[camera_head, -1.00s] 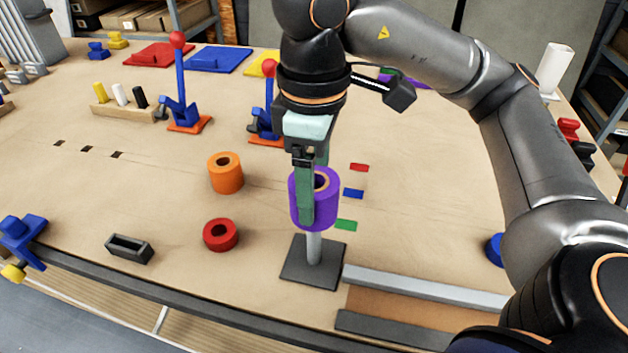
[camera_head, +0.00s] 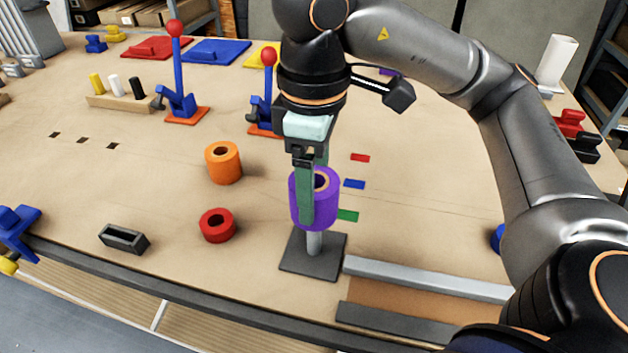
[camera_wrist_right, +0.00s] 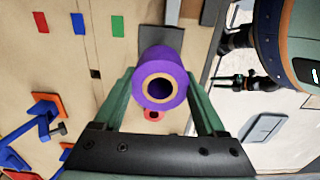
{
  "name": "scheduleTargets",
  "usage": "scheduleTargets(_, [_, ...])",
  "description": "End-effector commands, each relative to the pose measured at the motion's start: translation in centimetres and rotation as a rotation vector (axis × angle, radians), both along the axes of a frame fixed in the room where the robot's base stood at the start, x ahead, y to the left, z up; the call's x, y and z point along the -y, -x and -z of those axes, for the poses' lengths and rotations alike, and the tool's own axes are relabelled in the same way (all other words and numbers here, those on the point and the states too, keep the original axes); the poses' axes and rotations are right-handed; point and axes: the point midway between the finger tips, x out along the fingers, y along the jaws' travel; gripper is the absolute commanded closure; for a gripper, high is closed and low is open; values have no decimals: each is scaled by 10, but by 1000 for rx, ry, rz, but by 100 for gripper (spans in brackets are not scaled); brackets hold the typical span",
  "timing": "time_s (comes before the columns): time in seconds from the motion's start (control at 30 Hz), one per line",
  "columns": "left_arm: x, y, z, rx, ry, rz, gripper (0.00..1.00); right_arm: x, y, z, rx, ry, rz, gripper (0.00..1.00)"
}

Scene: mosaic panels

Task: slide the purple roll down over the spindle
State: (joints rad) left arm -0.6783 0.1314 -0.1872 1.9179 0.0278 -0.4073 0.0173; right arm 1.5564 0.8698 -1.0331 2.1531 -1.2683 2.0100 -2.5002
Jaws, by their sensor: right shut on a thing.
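The purple roll (camera_head: 327,210) is upright in my right gripper (camera_head: 313,198), which is shut on its sides. In the wrist view the purple roll (camera_wrist_right: 172,60) is between the two fingers (camera_wrist_right: 161,100), and its hole looks dark. The grey spindle (camera_head: 314,243) stands on a dark square base (camera_head: 297,265) directly under the roll. A short length of spindle shows between the roll and the base. The spindle's top is hidden, so I cannot tell how far it is inside the roll. My left gripper is not in view.
An orange roll (camera_head: 223,168) and a red roll (camera_head: 218,230) stand left of the spindle. A dark open block (camera_head: 124,239) is farther left. Red-knobbed levers (camera_head: 180,85) stand behind. A grey rail (camera_head: 425,280) lies right of the base. The table between is mostly clear.

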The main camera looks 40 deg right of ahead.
Motion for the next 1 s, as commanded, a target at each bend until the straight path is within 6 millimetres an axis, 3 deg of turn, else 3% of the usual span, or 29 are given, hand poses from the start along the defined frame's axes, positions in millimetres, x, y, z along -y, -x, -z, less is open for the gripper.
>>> scheduleTargets(1.0, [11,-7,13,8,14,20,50,0,0,27,1,-1,0,87])
